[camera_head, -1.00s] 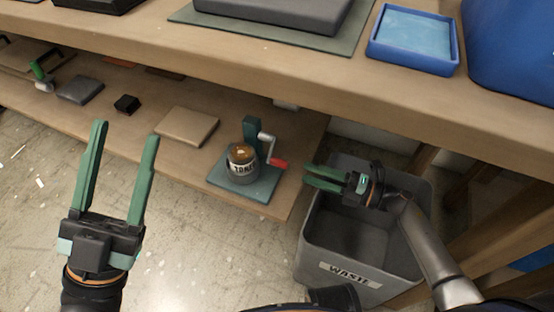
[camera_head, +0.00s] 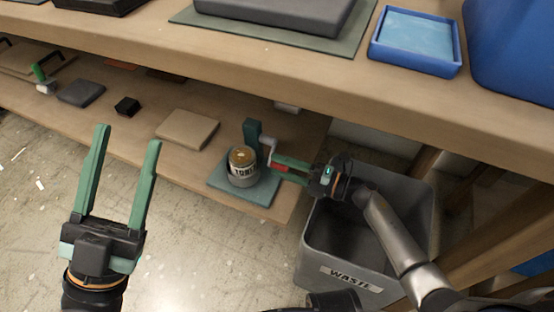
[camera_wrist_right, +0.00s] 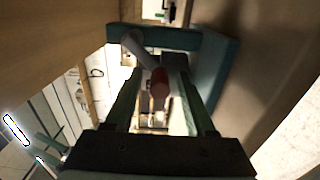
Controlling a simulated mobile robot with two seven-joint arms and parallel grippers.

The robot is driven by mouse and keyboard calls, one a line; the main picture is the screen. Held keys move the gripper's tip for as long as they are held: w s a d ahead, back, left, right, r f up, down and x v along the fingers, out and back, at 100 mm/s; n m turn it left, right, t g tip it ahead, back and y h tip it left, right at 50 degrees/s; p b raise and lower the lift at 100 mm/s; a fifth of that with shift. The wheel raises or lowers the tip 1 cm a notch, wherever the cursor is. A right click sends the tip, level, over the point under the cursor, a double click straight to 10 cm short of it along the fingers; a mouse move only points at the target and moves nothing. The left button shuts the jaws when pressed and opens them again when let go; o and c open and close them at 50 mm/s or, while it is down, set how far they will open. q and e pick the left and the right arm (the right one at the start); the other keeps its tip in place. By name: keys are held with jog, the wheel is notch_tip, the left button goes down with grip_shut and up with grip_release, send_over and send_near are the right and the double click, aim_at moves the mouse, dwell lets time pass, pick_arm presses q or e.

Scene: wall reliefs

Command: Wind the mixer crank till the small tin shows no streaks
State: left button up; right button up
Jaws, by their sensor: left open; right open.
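The mixer (camera_head: 253,133) stands on the lower shelf, a green post on a green base plate (camera_head: 232,193). The small tin (camera_head: 242,172) sits upright on the plate; its top looks brownish, and streaks are too small to tell. The grey crank (camera_head: 268,146) has a red handle (camera_head: 279,168). My right gripper (camera_head: 277,166) is open, its fingers on either side of the red handle. In the right wrist view the handle (camera_wrist_right: 160,88) shows between the open fingers (camera_wrist_right: 158,105). My left gripper (camera_head: 129,137) is open and empty, in front of the shelf at the left.
A grey waste bin (camera_head: 345,271) stands under my right arm. The upper tabletop edge (camera_head: 250,68) overhangs the lower shelf. A tan block (camera_head: 188,129) and a small black block (camera_head: 127,106) lie left of the mixer.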

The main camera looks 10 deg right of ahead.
jog(key=shift+c, duration=0.2)
jog(key=c, duration=0.5)
jog(key=shift+w+d+f, duration=0.35)
jog(key=shift+w+d, duration=0.15)
jog(key=shift+w, duration=0.2)
jog(key=shift+w+d+f, duration=0.3)
jog(key=shift+w+d, duration=0.2)
jog(key=shift+w, duration=0.2)
grip_shut()
